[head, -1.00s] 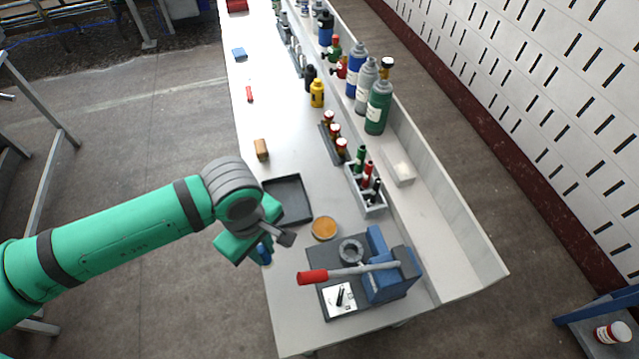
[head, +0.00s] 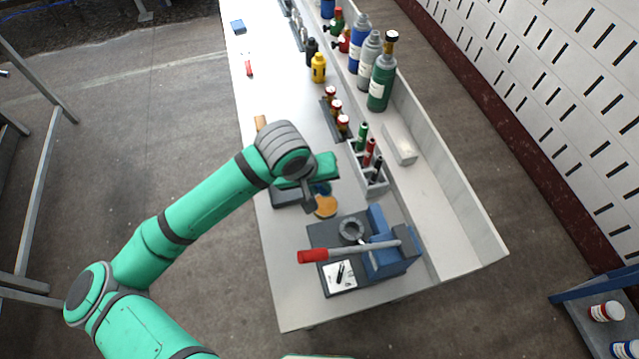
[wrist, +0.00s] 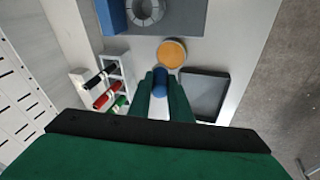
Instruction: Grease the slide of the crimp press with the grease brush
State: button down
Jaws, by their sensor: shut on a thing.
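The crimp press (head: 390,250) stands at the near end of the bench, blue and dark grey with a long red-gripped lever. Its base and grey ring also show at the top of the wrist view (wrist: 145,12). I cannot make out the slide clearly. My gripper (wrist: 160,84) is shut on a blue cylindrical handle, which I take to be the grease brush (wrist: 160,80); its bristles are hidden. A round tin with an orange-brown surface (head: 326,208) sits by the press, just beyond the handle in the wrist view (wrist: 172,52).
A dark shallow tray (head: 288,197) lies beside the tin, partly behind my arm. A light rack (head: 372,180) holds green, red and black marker-like items. Bottles (head: 382,80) line the raised ledge behind. The bench's front edge is close to the press.

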jog(key=shift+f, duration=2.9)
jog(key=shift+f, duration=0.7)
jog(key=shift+r, duration=3.55)
jog(key=shift+w, duration=0.1)
jog(key=shift+a, duration=0.1)
